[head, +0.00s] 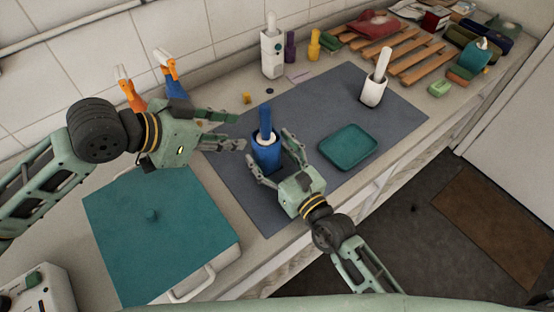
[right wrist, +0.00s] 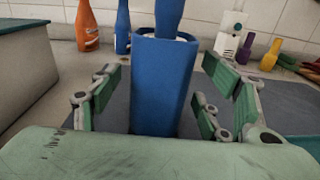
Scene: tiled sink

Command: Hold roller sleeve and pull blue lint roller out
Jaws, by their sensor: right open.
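The blue roller sleeve (head: 266,156) stands upright on the grey mat. The blue lint roller (head: 266,119) sits inside it, its handle pointing up out of the open top. My right gripper (head: 268,160) is open, with its fingers on either side of the sleeve. In the right wrist view the sleeve (right wrist: 162,85) stands between the open right fingers (right wrist: 165,100), with gaps on both sides. The lint roller's handle (right wrist: 169,18) rises above its rim. My left gripper (head: 240,130) is open and empty, to the left of the sleeve.
A second, white roller in a white holder (head: 372,93) stands on the mat (head: 330,95). A teal tray (head: 348,146) lies right of my right gripper. Orange and blue spray bottles (head: 177,86) stand by the wall. A teal-topped box (head: 150,235) fills the front left.

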